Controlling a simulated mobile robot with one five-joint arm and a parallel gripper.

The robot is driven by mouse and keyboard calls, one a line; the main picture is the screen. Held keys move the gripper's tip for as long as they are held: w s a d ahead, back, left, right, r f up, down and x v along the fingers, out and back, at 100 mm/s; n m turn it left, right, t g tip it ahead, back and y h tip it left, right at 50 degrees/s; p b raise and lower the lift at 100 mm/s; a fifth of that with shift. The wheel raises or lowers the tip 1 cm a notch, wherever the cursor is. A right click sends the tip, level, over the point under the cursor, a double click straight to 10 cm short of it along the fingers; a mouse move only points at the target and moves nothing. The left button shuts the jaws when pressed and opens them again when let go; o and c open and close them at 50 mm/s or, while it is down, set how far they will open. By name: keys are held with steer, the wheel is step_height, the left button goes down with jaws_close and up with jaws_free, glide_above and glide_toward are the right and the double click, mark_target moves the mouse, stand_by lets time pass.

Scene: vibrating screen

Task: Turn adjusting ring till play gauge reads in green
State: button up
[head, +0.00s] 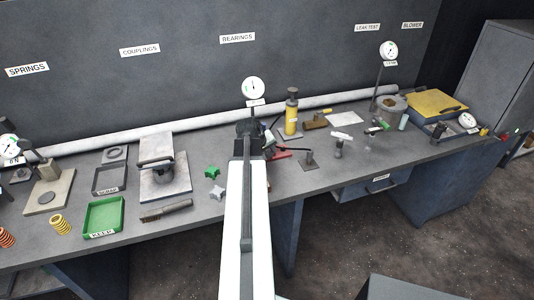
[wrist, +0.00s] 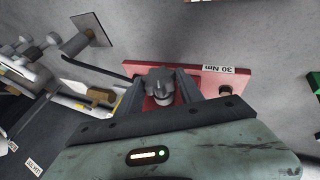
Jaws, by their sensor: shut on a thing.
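In the wrist view my gripper (wrist: 160,92) has a finger on each side of a dark grey lobed part (wrist: 158,76), shut on it. This part sits over a red plate (wrist: 212,80) labelled 30 Nm. It looks like the adjusting ring, but my fingers hide its sides. In the head view the round white gauge (head: 253,88) stands just behind my gripper, below the BEARINGS sign. Its needle points roughly straight up. The dial is too small to tell whether the needle is in green. My arm hides most of the bearing station.
A yellow bottle (head: 291,115) and a small stand (head: 309,160) are to the right. A pale pipe (head: 190,122) runs along the wall.

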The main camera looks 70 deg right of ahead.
steer(key=b, duration=0.1)
steer(key=f+g+h+b, duration=0.1)
steer(key=b, duration=0.1)
steer(key=shift+w+a+n+g+h, duration=0.15)
steer(key=shift+n+g+h, duration=0.15)
steer(key=g+h+b, duration=0.1)
steer(key=b, duration=0.2)
steer(key=g+h+b, duration=0.1)
steer(key=b, duration=0.2)
steer(key=shift+w+a+f+n+h, duration=0.1)
steer(key=shift+f+n+h, duration=0.2)
steer(key=shift+n, duration=0.1)
steer(key=n+g+h+b, duration=0.1)
steer(key=g+h+b, duration=0.1)
steer(key=b, duration=0.4)
steer(key=shift+g+h+b, duration=0.3)
steer(key=shift+g+b, duration=0.1)
steer(key=h+b, duration=0.1)
steer(key=b, duration=0.2)
steer(key=shift+r+n+g, duration=0.15)
steer(key=shift+n+g, duration=0.15)
steer(key=shift+r+h, duration=0.15)
steer(key=shift+h, duration=0.25)
steer(key=o, duration=1.3)
steer(key=shift+r, duration=0.1)
steer(key=shift+o, duration=0.2)
